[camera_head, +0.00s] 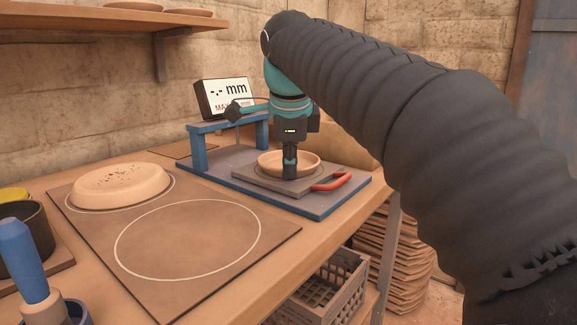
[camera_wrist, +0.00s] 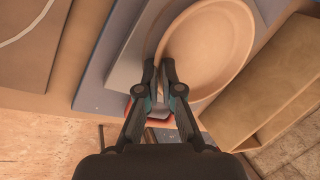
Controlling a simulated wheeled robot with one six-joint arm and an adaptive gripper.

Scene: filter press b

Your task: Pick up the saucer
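The saucer (camera_head: 306,158) is a round, shallow, pale clay dish. It sits upright on a grey-brown plate (camera_head: 255,180) with a red handle (camera_head: 332,181), on the blue base of a measuring stand. My gripper (camera_head: 290,174) points down at the saucer's near rim. In the wrist view the saucer (camera_wrist: 215,45) fills the upper right. My fingertips (camera_wrist: 160,70) stand a narrow gap apart at its lower left rim, one on the inner side, one outside. Whether they touch the rim is hard to see.
The blue stand (camera_head: 196,147) carries a display (camera_head: 224,98) reading "-.- mm". A speckled clay piece (camera_head: 122,186) lies on a board with an empty white circle (camera_head: 188,240). A blue-handled tool (camera_head: 22,258) and dark pot stand at left. A grey crate (camera_head: 327,285) is below the table.

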